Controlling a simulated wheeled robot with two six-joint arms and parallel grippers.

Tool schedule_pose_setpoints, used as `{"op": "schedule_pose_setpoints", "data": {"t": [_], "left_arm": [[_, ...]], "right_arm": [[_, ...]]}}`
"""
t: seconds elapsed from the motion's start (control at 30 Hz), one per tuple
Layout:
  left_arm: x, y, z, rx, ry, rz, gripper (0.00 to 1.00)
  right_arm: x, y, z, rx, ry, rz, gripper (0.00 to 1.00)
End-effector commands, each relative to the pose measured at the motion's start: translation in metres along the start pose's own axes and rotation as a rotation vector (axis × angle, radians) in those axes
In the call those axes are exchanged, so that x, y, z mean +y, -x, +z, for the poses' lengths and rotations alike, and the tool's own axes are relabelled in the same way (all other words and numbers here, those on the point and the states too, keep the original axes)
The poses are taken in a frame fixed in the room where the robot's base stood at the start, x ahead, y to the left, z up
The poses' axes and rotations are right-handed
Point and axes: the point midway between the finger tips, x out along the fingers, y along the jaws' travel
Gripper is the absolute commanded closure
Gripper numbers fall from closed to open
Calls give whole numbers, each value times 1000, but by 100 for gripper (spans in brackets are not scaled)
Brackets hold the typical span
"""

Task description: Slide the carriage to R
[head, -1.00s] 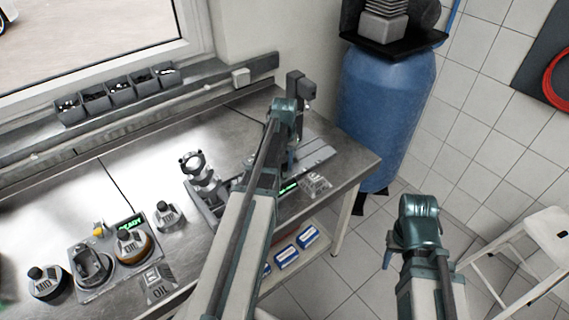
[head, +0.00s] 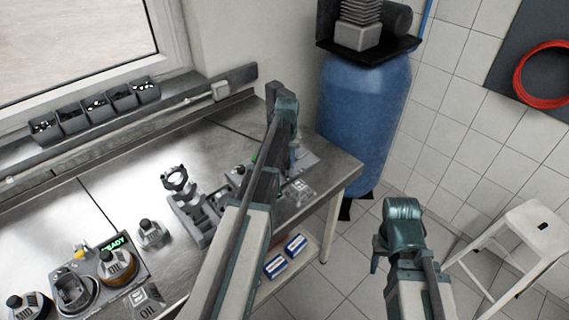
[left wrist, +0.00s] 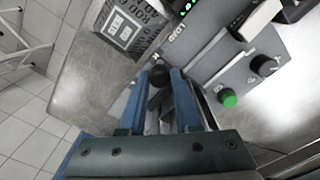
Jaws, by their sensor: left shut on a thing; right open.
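My left gripper (left wrist: 163,80) is shut on a round black knob (left wrist: 158,77), which sits between its fingertips in the left wrist view. The knob is beside a grey machine panel (left wrist: 245,78) with a green button (left wrist: 228,98), a black dial (left wrist: 263,65) and lettering that I cannot read surely. In the head view my left arm hides much of this machine and the knob, so I cannot make out the carriage or its R mark. My right gripper (head: 379,256) is open and empty, over the floor right of the bench.
A blue tank (head: 363,115) stands behind the bench's right end. A white stool (head: 535,222) is at the right.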

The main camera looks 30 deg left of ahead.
Motion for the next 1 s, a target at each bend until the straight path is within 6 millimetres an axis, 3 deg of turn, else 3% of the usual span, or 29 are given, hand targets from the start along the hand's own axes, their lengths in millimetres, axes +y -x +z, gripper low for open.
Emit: {"op": "schedule_pose_setpoints", "data": {"t": [0.03, 0.07, 0.2, 0.67, 1.0], "left_arm": [[0, 0, 0, 1, 1, 0, 100], [0, 0, 0, 1, 1, 0, 63], [0, 0, 0, 1, 0, 0, 38], [0, 5, 0, 0, 0, 0, 38], [0, 41, 0, 1, 0, 0, 38]], "right_arm": [[0, 0, 0, 0, 0, 0, 50], [0, 0, 0, 0, 0, 0, 50], [0, 0, 0, 0, 0, 0, 50], [0, 5, 0, 0, 0, 0, 50], [4, 41, 2, 0, 1, 0, 50]]}}
